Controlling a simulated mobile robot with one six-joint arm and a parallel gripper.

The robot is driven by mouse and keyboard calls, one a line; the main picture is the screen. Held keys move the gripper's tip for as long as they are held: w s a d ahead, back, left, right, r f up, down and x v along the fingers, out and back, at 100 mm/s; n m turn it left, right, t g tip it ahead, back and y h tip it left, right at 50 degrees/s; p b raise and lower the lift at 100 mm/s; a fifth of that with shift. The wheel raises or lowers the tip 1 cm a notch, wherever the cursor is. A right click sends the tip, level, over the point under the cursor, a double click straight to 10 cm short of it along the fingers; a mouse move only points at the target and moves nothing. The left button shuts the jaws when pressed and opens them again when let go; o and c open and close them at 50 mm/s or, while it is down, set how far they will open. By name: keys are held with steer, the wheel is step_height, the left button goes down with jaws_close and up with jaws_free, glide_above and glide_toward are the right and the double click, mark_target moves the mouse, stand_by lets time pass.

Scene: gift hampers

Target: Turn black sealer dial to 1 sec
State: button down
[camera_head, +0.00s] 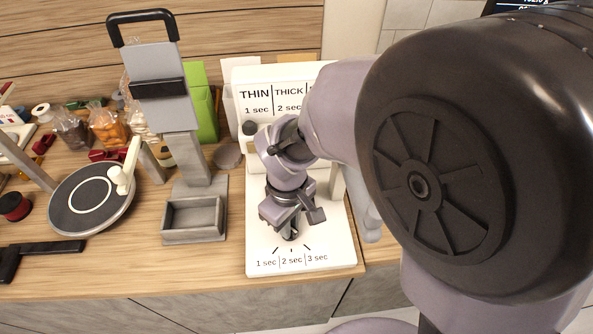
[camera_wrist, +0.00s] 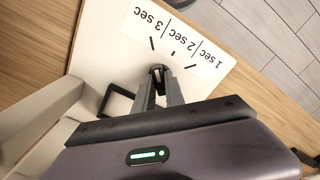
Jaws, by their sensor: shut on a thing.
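The white sealer (camera_head: 262,215) stands on the wooden counter, with a base plate marked 1 sec, 2 sec and 3 sec along its front. Its base and printed marks also show upside down in the wrist view (camera_wrist: 112,42). The black dial (camera_wrist: 157,73) sits just behind the three tick lines. My gripper (camera_head: 290,228) points down over the base, its two fingers (camera_wrist: 163,86) shut on the dial from both sides. The fingers cover most of the dial, so I cannot tell which mark it points to.
The sealer's upright panel (camera_head: 262,85) reads THIN 1 sec and THICK 2 sec; my arm hides its right part. A dark knob (camera_head: 250,128) sits below it. Left are a grey stand with a tray (camera_head: 194,238), a round turntable (camera_head: 75,215) and bagged goods (camera_head: 108,125).

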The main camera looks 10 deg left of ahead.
steer(key=shift+f+m+b, duration=0.15)
steer(key=shift+m+b, duration=0.2)
steer(key=shift+m, duration=1.55)
steer(key=shift+m+b, duration=0.55)
steer(key=shift+m, duration=1.45)
steer(key=shift+m+b, duration=0.55)
steer(key=shift+m, duration=1.45)
steer(key=shift+m+b, duration=0.65)
steer(key=shift+m, duration=0.15)
steer(key=shift+m+b, duration=0.3)
steer(key=shift+m, duration=0.9)
steer(key=shift+m+b, duration=0.35)
steer(key=shift+m, duration=1.15)
steer(key=c, duration=1.3)
jaws_free()
